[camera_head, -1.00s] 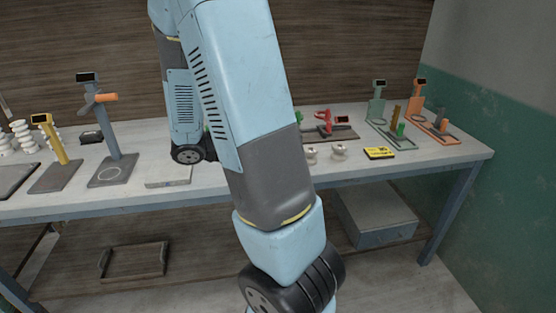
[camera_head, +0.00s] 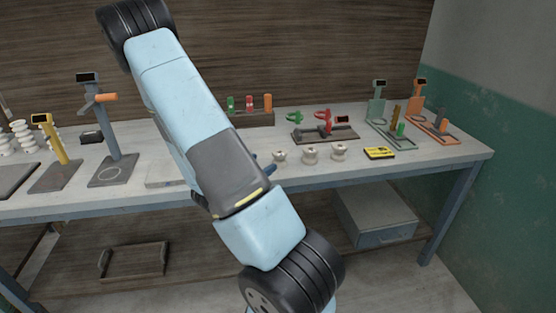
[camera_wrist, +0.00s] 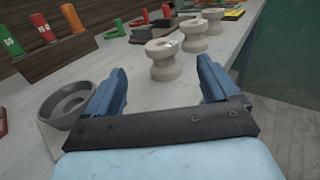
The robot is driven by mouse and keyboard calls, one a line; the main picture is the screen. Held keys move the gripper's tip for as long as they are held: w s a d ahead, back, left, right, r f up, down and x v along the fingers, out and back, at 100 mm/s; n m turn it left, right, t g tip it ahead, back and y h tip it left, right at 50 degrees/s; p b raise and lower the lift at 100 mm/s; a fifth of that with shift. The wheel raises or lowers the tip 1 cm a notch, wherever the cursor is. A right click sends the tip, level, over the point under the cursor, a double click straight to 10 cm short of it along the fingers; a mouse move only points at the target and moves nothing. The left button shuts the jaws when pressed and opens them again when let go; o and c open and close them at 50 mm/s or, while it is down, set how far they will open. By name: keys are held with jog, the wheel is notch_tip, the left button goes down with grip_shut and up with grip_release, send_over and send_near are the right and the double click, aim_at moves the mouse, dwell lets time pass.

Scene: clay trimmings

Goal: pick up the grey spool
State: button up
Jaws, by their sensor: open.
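Three pale grey-cream spools stand upright in a row on the bench: the nearest spool (camera_wrist: 163,61), a middle spool (camera_wrist: 193,36) and a far spool (camera_wrist: 213,19) in the wrist view. The head view shows them as a left spool (camera_head: 279,156), a middle one (camera_head: 310,155) and a right one (camera_head: 340,152). Their colours are so alike that I cannot tell which is the grey one. My gripper (camera_wrist: 160,65) is open and empty, with the nearest spool ahead, between its blue fingers in the picture. In the head view my arm hides most of the gripper.
A grey round dish (camera_wrist: 66,104) stands close by the left finger. The bench's front edge is on the right in the wrist view.

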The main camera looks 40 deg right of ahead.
aim_at(281, 152)
jog(key=d, duration=0.6)
jog(key=shift+w+d, duration=0.35)
jog(key=shift+w+d+f, duration=0.15)
jog(key=shift+d, duration=1.15)
jog(key=shift+w+d+f, duration=0.15)
jog(key=shift+d, duration=1.15)
jog(key=c, duration=1.2)
jog(key=shift+r, duration=0.15)
